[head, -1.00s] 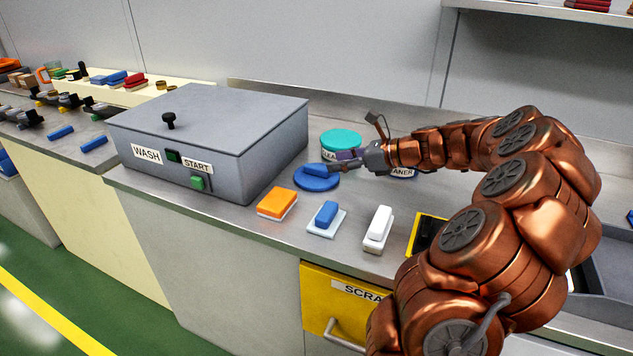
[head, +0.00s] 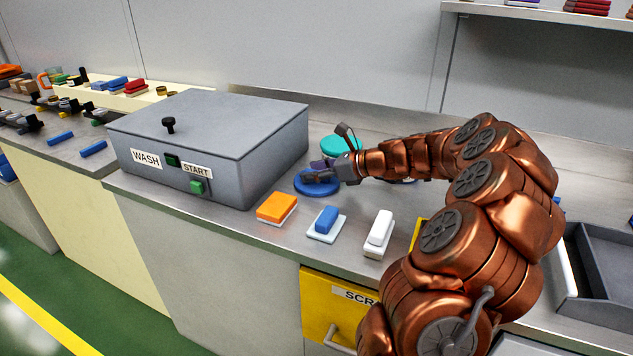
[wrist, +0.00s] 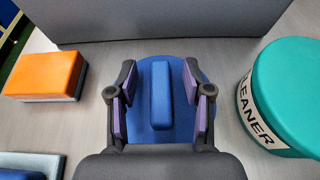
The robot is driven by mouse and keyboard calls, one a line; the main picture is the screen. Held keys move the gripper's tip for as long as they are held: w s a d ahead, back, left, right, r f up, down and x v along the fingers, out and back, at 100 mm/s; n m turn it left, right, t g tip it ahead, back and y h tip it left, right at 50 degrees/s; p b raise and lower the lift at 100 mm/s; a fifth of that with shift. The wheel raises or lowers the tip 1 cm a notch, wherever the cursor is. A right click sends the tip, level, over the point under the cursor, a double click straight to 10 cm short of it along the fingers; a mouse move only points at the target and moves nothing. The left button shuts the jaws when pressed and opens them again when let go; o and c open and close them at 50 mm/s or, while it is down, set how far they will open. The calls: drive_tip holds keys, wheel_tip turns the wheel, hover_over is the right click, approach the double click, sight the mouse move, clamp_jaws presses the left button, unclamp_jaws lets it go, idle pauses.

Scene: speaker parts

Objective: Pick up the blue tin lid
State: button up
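The blue tin lid (head: 317,187) is a round disc on the metal counter, just right of the grey wash box. In the wrist view the blue lid (wrist: 180,125) has a raised blue bar handle (wrist: 162,82) across its middle. My gripper (head: 318,172) is over the lid. In the wrist view my gripper (wrist: 164,100) is open, with one purple-padded finger on each side of the handle and a gap on both sides. The lid's near edge is hidden behind my gripper.
A teal tin labelled cleaner (wrist: 293,90) stands close on the right. The grey wash box (head: 215,140) is close beyond the lid. An orange block (head: 277,207), a blue block (head: 326,219) and a white block (head: 380,230) sit along the front of the counter.

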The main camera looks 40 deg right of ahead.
clamp_jaws()
idle(0.4)
